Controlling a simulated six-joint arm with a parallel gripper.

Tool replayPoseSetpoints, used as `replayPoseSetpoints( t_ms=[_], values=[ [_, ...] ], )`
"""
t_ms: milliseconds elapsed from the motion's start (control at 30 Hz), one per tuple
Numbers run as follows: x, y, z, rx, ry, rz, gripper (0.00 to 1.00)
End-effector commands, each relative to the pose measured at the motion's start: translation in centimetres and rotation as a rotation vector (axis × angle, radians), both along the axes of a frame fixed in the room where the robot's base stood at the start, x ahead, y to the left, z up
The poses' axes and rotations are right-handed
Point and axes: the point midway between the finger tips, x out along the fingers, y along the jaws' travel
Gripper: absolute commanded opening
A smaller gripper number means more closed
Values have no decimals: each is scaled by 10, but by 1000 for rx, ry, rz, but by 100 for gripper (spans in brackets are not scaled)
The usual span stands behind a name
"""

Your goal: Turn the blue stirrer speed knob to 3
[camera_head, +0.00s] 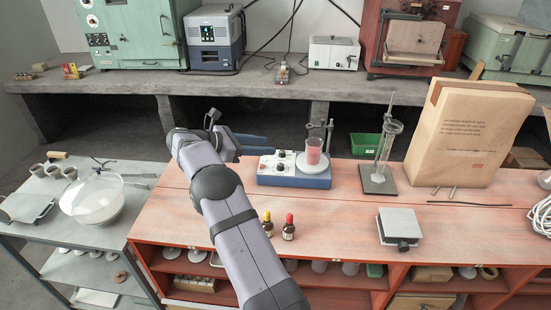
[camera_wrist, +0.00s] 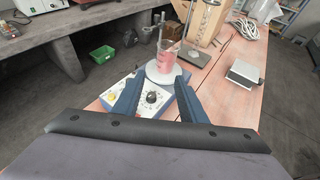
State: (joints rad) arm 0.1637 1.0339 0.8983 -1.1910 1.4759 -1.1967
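The stirrer (camera_head: 312,181) is a low blue box with a pale top on the red bench, with a beaker of pink liquid (camera_head: 314,152) on its round white plate. Its panel carries two dark knobs in the head view, one at the back (camera_head: 280,154) and one in front (camera_head: 280,167). In the wrist view, a dark knob (camera_wrist: 151,97) with a dial around it shows between my fingers; its setting is too small to read. My gripper (camera_head: 267,145) is open and empty, just left of the stirrer; its blue fingers also show in the wrist view (camera_wrist: 160,78).
A retort stand with glassware (camera_head: 384,150) and a paper bag (camera_head: 465,135) stand to the right. Two small bottles (camera_head: 288,228) stand in front of the stirrer. A grey-topped block (camera_head: 400,224) sits at the front right. Bare bench lies between them.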

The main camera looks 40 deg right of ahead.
Motion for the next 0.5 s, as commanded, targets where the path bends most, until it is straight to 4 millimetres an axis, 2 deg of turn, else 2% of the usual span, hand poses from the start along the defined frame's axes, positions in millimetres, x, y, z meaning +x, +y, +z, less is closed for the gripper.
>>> replayPoseSetpoints(
  t_ms=[33,100,233,367,500],
  values=[
    [-10,-3,20,-7,39,1,38],
    [-20,-6,26,-24,94,16,38],
    [-34,-11,25,-56,196,88,38],
    [-41,-12,2,-80,259,200,38],
    [-45,-5,-41,-68,272,328,38]
  ],
)
